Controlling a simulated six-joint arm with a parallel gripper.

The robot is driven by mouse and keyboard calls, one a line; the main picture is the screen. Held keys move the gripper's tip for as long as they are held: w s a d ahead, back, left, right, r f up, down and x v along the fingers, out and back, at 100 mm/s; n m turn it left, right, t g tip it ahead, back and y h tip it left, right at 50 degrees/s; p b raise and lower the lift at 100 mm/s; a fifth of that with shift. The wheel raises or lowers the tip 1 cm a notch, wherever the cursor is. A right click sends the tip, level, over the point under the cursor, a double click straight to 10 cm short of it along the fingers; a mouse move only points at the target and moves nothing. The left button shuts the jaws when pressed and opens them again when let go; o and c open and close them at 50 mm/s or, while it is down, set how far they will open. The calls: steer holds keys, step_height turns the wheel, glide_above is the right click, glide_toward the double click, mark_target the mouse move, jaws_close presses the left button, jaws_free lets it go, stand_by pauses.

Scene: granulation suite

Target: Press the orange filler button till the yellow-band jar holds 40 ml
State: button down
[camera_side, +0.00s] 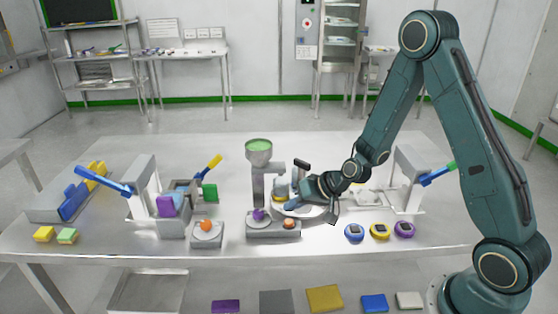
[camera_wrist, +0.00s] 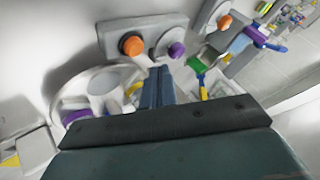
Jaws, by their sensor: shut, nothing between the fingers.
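The filler has a green-filled hopper (camera_side: 258,150) on a grey column above a flat base (camera_side: 273,231). Its orange button (camera_side: 289,223) is at the right of the base and a purple button (camera_side: 260,215) is left of it. In the wrist view the orange button (camera_wrist: 131,45) and purple button (camera_wrist: 176,50) sit side by side. My gripper (camera_side: 289,206) is shut and empty, just behind the base. Its tips (camera_wrist: 158,70) appear apart from both buttons. A yellow band (camera_wrist: 134,90) shows beside my fingers on the round white turntable (camera_wrist: 62,92); the jar is mostly hidden and its fill level cannot be read.
A separate box with another orange button (camera_side: 206,226) stands to the left. Blue, yellow and purple round devices (camera_side: 379,231) stand in a row at the right. Lever presses (camera_side: 143,190) stand on both sides. The table's front strip is mostly clear.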

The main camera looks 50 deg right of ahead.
mark_target(293, 222)
steer(key=shift+f, duration=0.95)
steer(key=shift+f, duration=0.95)
stand_by(2.4)
steer(key=shift+r, duration=0.9)
steer(key=shift+r, duration=0.15)
stand_by(0.3)
steer(key=shift+r, duration=2.4)
steer(key=shift+r, duration=0.1)
